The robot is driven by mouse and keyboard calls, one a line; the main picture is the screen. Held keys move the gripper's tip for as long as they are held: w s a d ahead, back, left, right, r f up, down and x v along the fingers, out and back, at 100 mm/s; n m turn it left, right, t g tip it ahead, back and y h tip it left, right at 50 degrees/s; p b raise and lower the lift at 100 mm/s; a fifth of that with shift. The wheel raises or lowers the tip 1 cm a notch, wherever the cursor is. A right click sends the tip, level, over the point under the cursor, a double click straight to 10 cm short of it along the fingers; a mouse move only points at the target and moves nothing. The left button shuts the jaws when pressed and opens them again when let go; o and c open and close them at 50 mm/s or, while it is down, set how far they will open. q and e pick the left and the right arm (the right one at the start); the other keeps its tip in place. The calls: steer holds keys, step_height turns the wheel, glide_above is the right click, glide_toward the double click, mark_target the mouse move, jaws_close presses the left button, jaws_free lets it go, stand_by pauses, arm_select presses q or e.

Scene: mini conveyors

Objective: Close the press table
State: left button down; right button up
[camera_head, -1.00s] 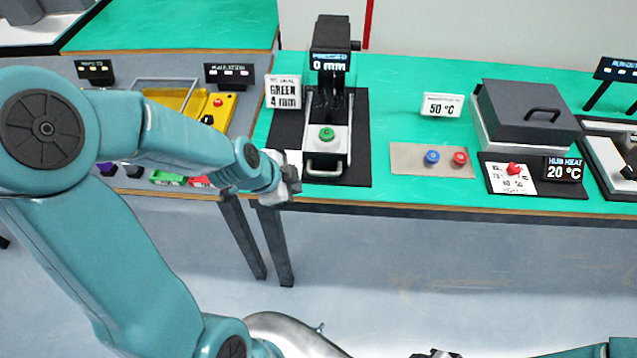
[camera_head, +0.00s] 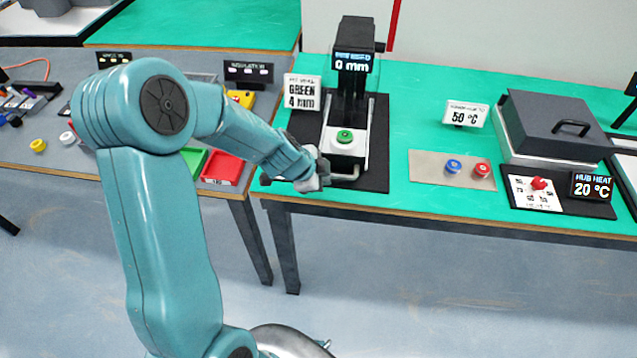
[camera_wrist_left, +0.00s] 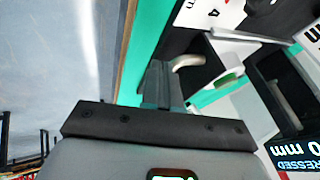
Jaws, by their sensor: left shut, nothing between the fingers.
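The press (camera_head: 353,62) is a black column on a black base, with a display reading 0 mm. Its light grey press table (camera_head: 360,155) sticks out in front of the column and carries a green round piece (camera_head: 344,136). A pale bar handle (camera_head: 346,177) is at its front end. My left gripper (camera_head: 322,172) is at the left end of this handle and partly covers it. In the left wrist view, the shut fingers (camera_wrist_left: 160,84) are beside the curved handle (camera_wrist_left: 188,62); I cannot tell whether they touch. My right gripper is not in view.
A sign reading GREEN 4 mm (camera_head: 302,92) stands left of the press. To the right are a plate (camera_head: 425,168) with blue and red buttons and a dark lidded box (camera_head: 550,125). A red tray (camera_head: 222,168) is on the left table. The green tabletop right of the press is partly free.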

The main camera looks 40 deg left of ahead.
arm_select(q)
steer(key=shift+w+a, duration=0.15)
steer(key=shift+w+d, duration=0.1)
steer(key=shift+d, duration=0.1)
steer(key=shift+a, duration=0.1)
